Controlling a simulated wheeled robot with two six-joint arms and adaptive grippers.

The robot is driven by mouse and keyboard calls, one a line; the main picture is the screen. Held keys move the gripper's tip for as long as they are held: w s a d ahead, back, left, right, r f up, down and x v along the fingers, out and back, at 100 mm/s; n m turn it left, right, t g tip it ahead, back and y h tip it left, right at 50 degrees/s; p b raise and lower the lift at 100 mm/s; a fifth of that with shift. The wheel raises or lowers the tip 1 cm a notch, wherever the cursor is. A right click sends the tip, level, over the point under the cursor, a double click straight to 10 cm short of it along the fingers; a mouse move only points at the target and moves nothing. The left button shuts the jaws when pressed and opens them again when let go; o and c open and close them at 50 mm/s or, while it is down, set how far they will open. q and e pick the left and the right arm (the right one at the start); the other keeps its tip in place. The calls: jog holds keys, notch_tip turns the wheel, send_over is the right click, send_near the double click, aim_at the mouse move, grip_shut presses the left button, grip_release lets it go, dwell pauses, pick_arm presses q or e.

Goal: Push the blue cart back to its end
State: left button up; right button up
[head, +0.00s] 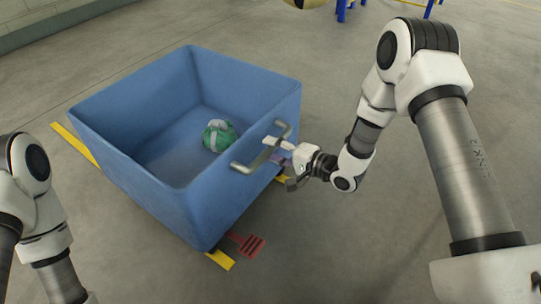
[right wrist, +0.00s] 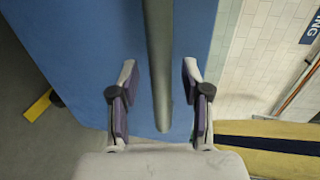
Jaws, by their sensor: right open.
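The blue cart (head: 150,190) is an open-topped bin on the concrete floor, left of centre in the head view. A grey metal handle (head: 245,165) is on its right-hand side. My right gripper (head: 277,150) is at that handle, with its jaws open. In the right wrist view the handle bar (right wrist: 159,60) runs between the two fingers (right wrist: 160,78), with a gap on both sides.
A green and white bundle (head: 219,136) lies inside the cart. Yellow floor tape (head: 72,143) and a red floor marking or flat part (head: 250,245) lie beside the cart. Blue legs (head: 342,10) stand at the back. The floor around the cart looks mostly clear.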

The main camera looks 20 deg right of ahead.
jog(key=shift+w+a+f, duration=0.1)
jog(key=shift+w+a, duration=0.25)
jog(key=shift+w, duration=0.15)
grip_shut()
